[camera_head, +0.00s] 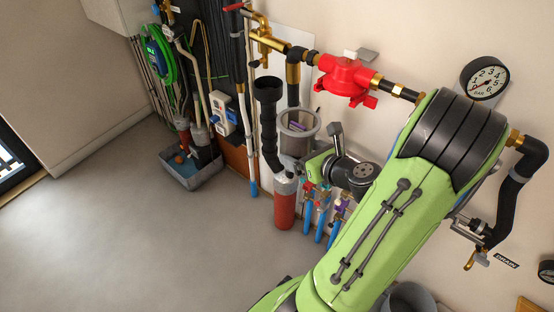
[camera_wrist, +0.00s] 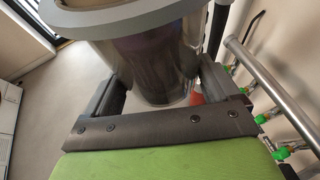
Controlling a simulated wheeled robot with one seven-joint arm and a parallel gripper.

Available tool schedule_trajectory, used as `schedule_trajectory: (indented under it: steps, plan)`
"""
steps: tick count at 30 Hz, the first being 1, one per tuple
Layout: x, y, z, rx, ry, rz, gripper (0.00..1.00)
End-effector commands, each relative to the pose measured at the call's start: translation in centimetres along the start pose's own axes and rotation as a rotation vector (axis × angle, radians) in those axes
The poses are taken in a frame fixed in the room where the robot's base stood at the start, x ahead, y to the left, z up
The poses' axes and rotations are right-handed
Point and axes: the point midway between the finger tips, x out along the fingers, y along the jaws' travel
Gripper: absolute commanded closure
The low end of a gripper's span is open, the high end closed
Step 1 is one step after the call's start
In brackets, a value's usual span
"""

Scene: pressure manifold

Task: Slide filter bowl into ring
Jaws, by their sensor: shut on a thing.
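The filter bowl (camera_head: 291,143) is a clear, shiny cylinder, open at the top, held roughly upright near the wall. In the wrist view the bowl (camera_wrist: 158,68) stands between the two dark fingers of my gripper (camera_wrist: 160,85), which is shut on it from both sides. A wide grey band (camera_wrist: 125,22) circles its top; I cannot tell whether this is the bowl's own rim or the ring. No separate ring can be made out. In the head view my gripper (camera_head: 309,163) is partly hidden by my wrist.
A black pipe (camera_head: 268,110) stands close left of the bowl, and a brass and black pipe (camera_head: 293,80) is behind and above it. A red regulator (camera_head: 347,80) is up right. Tools with blue handles (camera_head: 320,222) and a red cylinder (camera_head: 285,208) are below. Open floor lies left.

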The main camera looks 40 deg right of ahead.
Motion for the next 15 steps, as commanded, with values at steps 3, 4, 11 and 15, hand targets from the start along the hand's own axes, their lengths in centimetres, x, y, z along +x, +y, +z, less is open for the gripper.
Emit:
schedule_trajectory:
  steps: [3, 4, 11, 15]
  plan:
    - [-0.22, -0.25, 0.01, 0.006, -0.003, -0.013, 0.45]
    - [-0.22, -0.24, 0.04, 0.005, -0.003, -0.012, 0.45]
    - [-0.23, -0.19, 0.14, 0.005, -0.002, -0.008, 0.45]
    - [-0.2, -0.72, 0.29, 0.004, -0.001, -0.006, 0.45]
